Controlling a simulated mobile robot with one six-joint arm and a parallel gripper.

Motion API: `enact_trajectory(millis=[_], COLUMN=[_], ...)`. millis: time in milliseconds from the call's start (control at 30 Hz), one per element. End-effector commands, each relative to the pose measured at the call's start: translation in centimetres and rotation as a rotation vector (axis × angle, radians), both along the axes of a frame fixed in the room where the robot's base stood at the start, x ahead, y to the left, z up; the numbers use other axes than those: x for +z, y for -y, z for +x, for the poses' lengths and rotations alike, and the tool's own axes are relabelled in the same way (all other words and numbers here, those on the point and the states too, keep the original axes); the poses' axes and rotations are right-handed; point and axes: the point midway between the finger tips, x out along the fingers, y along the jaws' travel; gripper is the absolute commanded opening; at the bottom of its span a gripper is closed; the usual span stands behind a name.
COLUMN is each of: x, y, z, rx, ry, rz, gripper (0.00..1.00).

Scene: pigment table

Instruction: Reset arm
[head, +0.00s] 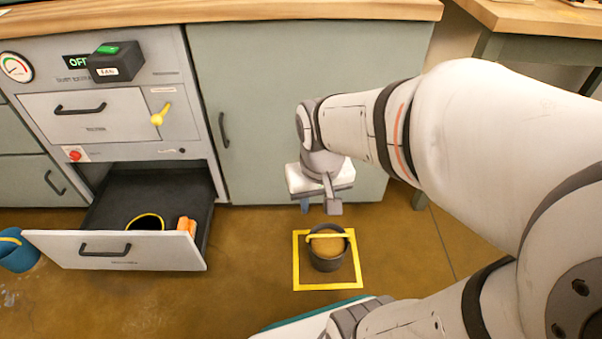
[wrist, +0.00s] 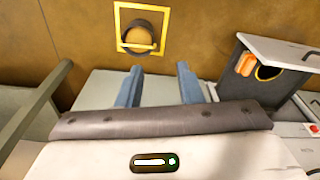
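My gripper (head: 319,207) hangs in front of the green cabinet door, above and a little behind a dark bucket. In the wrist view its two blue fingers (wrist: 160,85) stand apart with nothing between them. The bucket (head: 327,260) has a yellow handle and tan contents, and stands upright on the floor inside a yellow square outline (head: 296,272). The bucket also shows in the wrist view (wrist: 133,48), apart from the fingers.
An open lower drawer (head: 150,250) sticks out at the left, holding a yellow-rimmed dark round thing (head: 146,222) and an orange object (head: 187,226). A blue bucket (head: 17,252) stands at far left. A wooden counter (head: 220,11) runs above the cabinet. Floor around the yellow square is clear.

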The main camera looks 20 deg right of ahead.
Motion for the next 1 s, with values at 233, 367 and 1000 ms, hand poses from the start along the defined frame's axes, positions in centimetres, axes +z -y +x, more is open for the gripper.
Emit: enact_trajectory(millis=[233, 367, 1000], x=[0.9, 0.9, 18.7], y=[-1.2, -1.2, -2.2], z=[-1.7, -1.6, 0.5], rx=[0.078, 0.076, 0.057], ry=[-0.020, -0.020, 0.066], rz=[0.017, 0.016, 0.046], gripper=[0.33, 0.33, 0.33])
